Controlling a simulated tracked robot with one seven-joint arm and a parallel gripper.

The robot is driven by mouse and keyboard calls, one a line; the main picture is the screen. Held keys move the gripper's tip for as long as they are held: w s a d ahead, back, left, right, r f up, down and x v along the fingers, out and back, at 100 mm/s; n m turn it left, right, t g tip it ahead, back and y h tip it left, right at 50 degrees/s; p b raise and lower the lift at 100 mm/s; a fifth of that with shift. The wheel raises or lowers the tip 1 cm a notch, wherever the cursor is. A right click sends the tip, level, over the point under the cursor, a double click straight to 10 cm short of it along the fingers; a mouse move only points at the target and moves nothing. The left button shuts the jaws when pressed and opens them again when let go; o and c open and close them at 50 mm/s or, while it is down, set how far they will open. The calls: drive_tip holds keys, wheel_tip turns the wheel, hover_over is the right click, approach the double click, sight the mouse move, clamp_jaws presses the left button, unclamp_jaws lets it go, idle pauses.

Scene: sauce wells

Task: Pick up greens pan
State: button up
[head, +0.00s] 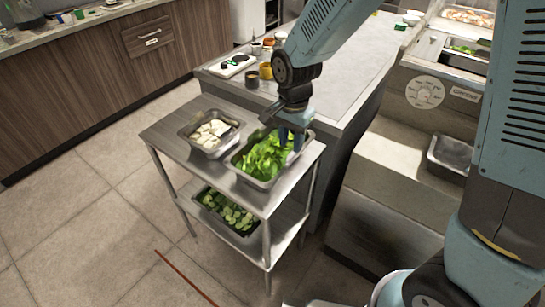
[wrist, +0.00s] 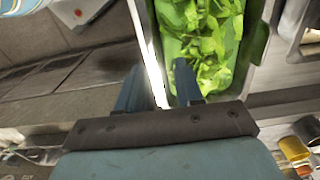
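The greens pan (head: 248,180) is a metal pan full of bright green leaves on the top shelf of a steel cart. My gripper (head: 292,148) points down at the pan's right side in the head view. In the wrist view my gripper (wrist: 159,82) is open, with its two dark blue fingers apart. One finger is over the leaves inside the greens pan (wrist: 148,40), and the other is outside its wall. The bright rim runs between them. I cannot tell whether either finger touches the wall.
A second metal pan (head: 196,141) with pale pieces stands left of the greens pan. A pan of green slices (head: 228,229) sits on the cart's lower shelf. A counter (head: 330,62) with small jars stands behind. Another metal pan (head: 447,158) is at the right.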

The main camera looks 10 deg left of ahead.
sight(291, 157)
drive_tip(key=shift+w+d+f, duration=0.15)
drive_tip(key=shift+f, duration=2.6)
clamp_jaws()
